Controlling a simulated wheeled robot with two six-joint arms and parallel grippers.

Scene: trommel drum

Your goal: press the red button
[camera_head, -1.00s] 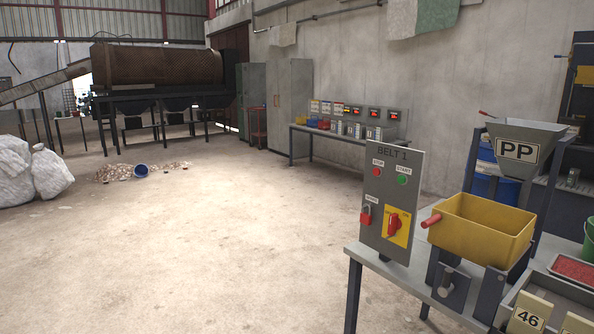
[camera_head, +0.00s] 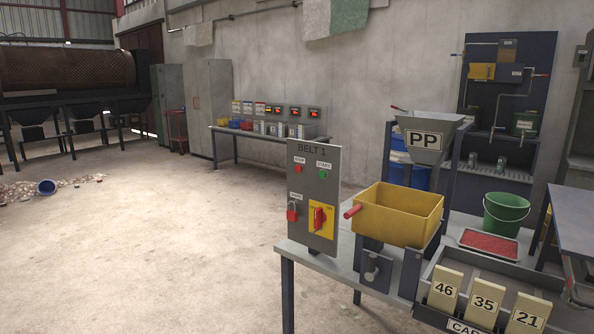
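The red button (camera_head: 298,169) is a small round stop button at the upper left of the grey upright panel (camera_head: 330,158) marked BELT 1. It sits under a small STOP label. A green start button (camera_head: 323,174) is to its right. Below are a red padlock (camera_head: 292,212) and a red rotary switch (camera_head: 318,218) on a yellow plate. The panel stands on the near left corner of a grey bench. Neither of my grippers shows in this view.
A green bucket (camera_head: 505,214) and a tray of red pellets (camera_head: 489,246) are farther right. Numbered cards (camera_head: 484,306) stand in front. Open floor lies left of the bench.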

